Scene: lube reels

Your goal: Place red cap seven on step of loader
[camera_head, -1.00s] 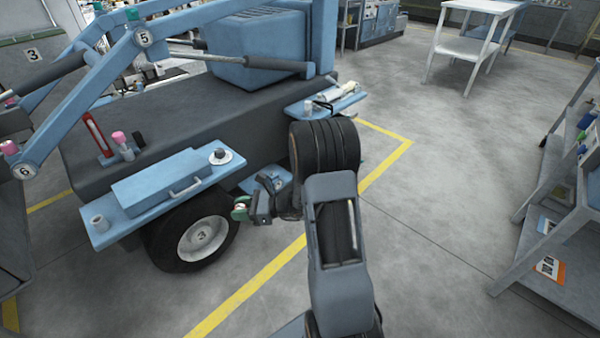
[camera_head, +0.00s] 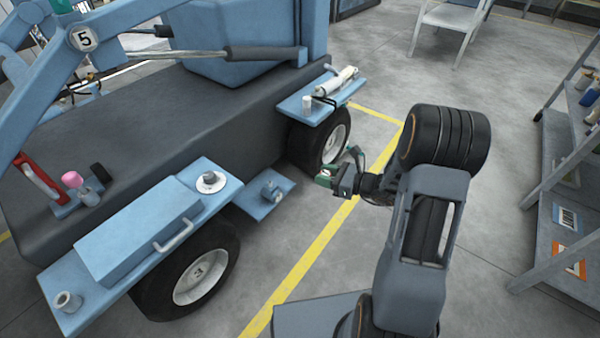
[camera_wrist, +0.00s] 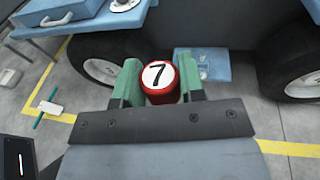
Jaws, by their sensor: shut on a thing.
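The red cap seven (camera_wrist: 160,96), with a white top marked 7, is between the green fingers of my gripper (camera_wrist: 160,80) in the wrist view. My gripper is shut on it. In the head view my gripper (camera_head: 328,174) is in the air right of the loader's step, and I cannot make out the cap there. The step (camera_head: 250,207) is a low blue plate between the two wheels, with a small blue-grey fitting (camera_head: 271,190) on it. In the wrist view the step (camera_wrist: 215,72) is just beyond the cap, slightly right, and apart from it.
Loader wheels (camera_head: 203,278) (camera_head: 335,142) flank the step. A blue side shelf (camera_head: 62,312) with a toolbox (camera_head: 140,235) is at left, and another shelf (camera_head: 290,105) is above the far wheel. A grey rack (camera_head: 560,215) stands at right.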

